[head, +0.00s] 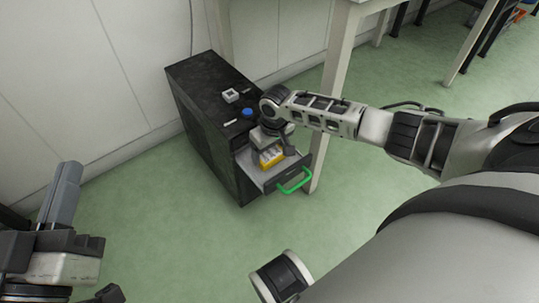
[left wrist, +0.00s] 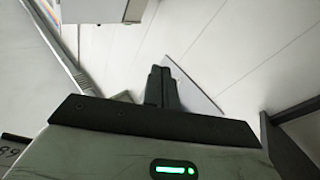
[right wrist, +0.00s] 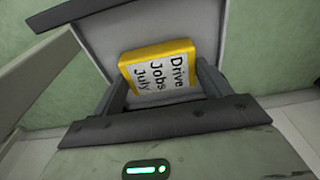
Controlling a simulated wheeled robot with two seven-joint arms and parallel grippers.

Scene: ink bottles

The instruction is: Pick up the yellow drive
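The yellow drive (head: 271,158) is in the open drawer (head: 256,174) of the black cabinet. In the right wrist view the yellow drive (right wrist: 160,68) has a white label reading "Drive Jobs July". My right gripper (right wrist: 163,88) is open, with one finger toward each side of the drive's near end. I cannot tell whether the fingers touch it. In the head view my right wrist hangs over the drawer and hides part of it. My left gripper (left wrist: 161,88) is shut and empty, with its fingers together, away from the cabinet at the far left.
The cabinet (head: 205,105) stands by the wall. A small white object (head: 231,96) and a blue round object (head: 247,112) are on its top. The drawer has a green handle (head: 294,182). A table leg (head: 328,120) stands close to the right of the cabinet. The green floor in front is clear.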

